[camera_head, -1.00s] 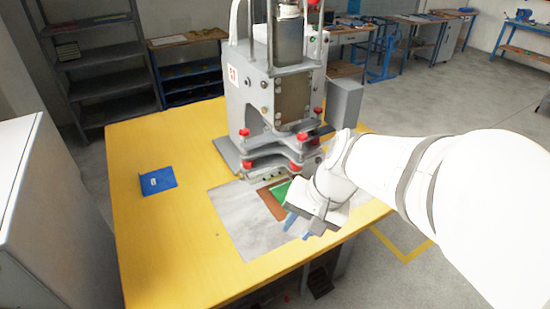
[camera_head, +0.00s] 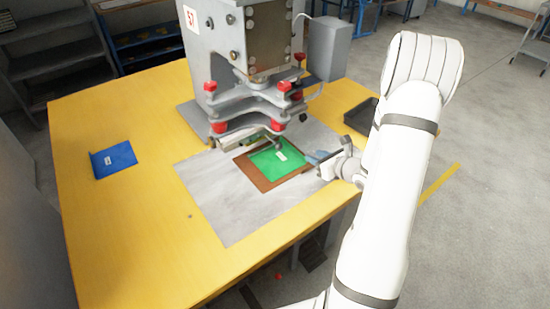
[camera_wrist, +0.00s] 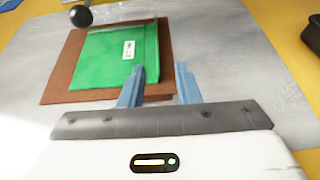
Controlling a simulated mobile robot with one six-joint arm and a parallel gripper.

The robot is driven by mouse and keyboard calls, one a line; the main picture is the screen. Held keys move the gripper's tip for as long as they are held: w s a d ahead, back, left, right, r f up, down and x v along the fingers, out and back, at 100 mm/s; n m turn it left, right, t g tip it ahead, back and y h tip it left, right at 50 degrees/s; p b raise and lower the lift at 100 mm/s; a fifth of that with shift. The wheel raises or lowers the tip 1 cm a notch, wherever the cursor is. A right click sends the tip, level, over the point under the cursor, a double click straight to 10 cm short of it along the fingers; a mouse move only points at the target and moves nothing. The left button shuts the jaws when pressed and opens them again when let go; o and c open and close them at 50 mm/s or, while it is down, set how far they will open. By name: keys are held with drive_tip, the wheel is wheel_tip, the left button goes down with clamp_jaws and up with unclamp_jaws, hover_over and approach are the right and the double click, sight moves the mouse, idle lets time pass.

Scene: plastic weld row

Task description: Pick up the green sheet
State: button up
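The green sheet (camera_head: 272,163) lies on a brown plate (camera_head: 247,170) in front of the machine. It carries a small white label. In the wrist view the green sheet (camera_wrist: 105,60) has a narrow strip along its right edge that seems to stand up. My gripper (camera_head: 318,158) is at the right side of the sheet. In the wrist view my gripper (camera_wrist: 160,80) is open, its two blue fingers apart. The left finger overlaps the sheet's lower right part; the right finger is beyond its right edge. Contact cannot be told.
The machine (camera_head: 255,105) with red knobs stands just behind the sheet; a dark ball-ended part (camera_wrist: 80,16) is near the sheet's far edge. A grey mat (camera_head: 225,205) lies underneath. A blue sheet (camera_head: 114,160) lies at left, a dark tray (camera_head: 360,117) at right. The table's front left is clear.

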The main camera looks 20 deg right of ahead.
sight(300, 154)
drive_tip(key=x, duration=0.5)
drive_tip(key=f+x, duration=0.1)
drive_tip(key=x, duration=0.1)
drive_tip(key=shift+s+a+p, duration=0.1)
drive_tip(key=shift+a+p, duration=0.15)
drive_tip(key=shift+p, duration=0.05)
clamp_jaws()
